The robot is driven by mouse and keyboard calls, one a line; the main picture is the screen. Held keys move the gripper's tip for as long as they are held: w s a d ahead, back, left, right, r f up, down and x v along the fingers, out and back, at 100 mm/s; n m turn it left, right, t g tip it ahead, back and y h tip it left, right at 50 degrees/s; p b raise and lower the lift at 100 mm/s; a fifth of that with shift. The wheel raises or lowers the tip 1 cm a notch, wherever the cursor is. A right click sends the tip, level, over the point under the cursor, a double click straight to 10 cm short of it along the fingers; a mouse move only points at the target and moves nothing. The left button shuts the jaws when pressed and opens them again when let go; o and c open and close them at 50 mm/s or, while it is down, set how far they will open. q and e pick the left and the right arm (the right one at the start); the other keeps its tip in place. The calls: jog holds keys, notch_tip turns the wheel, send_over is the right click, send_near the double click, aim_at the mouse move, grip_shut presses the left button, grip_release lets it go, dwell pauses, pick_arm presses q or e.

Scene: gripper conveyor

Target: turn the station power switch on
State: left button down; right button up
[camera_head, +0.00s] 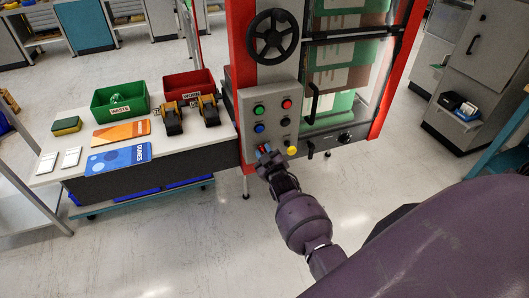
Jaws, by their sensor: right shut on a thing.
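The station's grey control panel (273,119) carries green, red, blue and yellow buttons and small dark knobs. My right gripper (265,150) is at the panel's lower left corner, below the blue button (259,128). It is shut on a small control there, which I take as the power switch. The fingers mostly hide this control, so its position cannot be read. The panel's labels are too small to read. My left gripper is not in view.
A black handwheel (273,34) is above the panel, and a glazed door with a black handle (313,103) is right of it. Left stands a white table (60,166) with a green waste bin (106,110), a red bin (176,93), orange and blue mats and two black-yellow tools.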

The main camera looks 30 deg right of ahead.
jog(key=shift+d+m, duration=0.15)
jog(key=shift+m, duration=3.55)
jog(key=shift+d+m, duration=0.1)
jog(key=shift+m, duration=3.6)
jog(key=o, duration=0.6)
jog(key=shift+o, duration=0.2)
jog(key=shift+s, duration=0.15)
jog(key=v, duration=1)
jog(key=shift+s+p, duration=0.35)
jog(key=shift+p, duration=0.05)
